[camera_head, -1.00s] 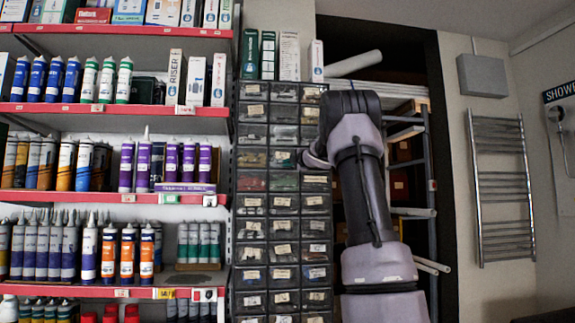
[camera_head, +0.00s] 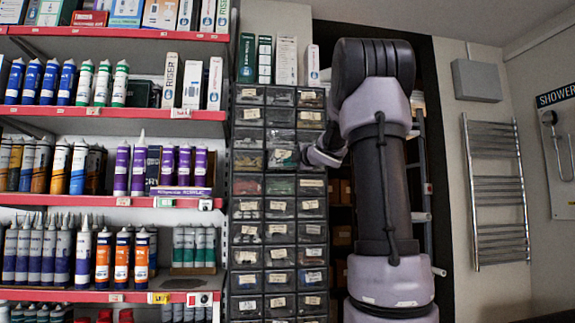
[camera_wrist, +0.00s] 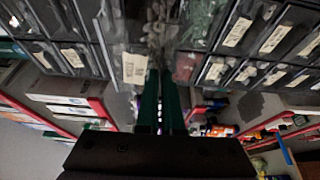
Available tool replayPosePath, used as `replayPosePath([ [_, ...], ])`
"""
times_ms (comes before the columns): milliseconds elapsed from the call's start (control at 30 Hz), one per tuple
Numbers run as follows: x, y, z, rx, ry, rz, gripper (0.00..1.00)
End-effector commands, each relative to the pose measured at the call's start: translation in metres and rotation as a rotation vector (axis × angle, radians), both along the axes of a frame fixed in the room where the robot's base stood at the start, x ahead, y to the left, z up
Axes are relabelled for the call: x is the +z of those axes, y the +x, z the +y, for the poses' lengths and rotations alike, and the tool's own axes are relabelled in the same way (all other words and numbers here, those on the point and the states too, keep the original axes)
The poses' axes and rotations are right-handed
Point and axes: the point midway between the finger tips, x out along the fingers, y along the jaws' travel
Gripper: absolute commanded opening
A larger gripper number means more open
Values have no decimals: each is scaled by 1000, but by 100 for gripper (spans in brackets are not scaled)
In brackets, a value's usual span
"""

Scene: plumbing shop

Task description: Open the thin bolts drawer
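A small clear drawer (camera_head: 283,157) in the middle column of the dark drawer cabinet stands out in front of its neighbours, partly pulled open. In the wrist view, the open drawer (camera_wrist: 150,30) holds small metal pieces and has a white label (camera_wrist: 135,68) on its front; I cannot read it. My gripper (camera_head: 304,156) is at the front of this drawer, coming in from the right. In the wrist view, the two dark green fingers of my gripper (camera_wrist: 160,74) are close together at the drawer front, apparently on its handle, which they hide.
The cabinet has several columns of closed labelled drawers (camera_head: 280,230) around the open one. Red-edged shelves (camera_head: 110,202) with sealant tubes stand close on the left. A towel rail (camera_head: 497,190) hangs on the right wall. Boxes (camera_head: 287,60) stand on top of the cabinet.

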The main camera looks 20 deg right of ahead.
Motion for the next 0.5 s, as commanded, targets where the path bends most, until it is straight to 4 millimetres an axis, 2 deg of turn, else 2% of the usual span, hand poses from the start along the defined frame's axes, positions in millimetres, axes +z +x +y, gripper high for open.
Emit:
replayPosePath([
  [167, -1, 0, -1, -2, 1, 1, 0],
  [200, -1, 0, -1, -2, 1, 1, 8],
  [267, -1, 1, -1, -1, 1, 1, 31],
  [300, -1, 1, -1, -1, 1, 1, 34],
  [500, 0, 1, -1, -1, 0, 1, 34],
])
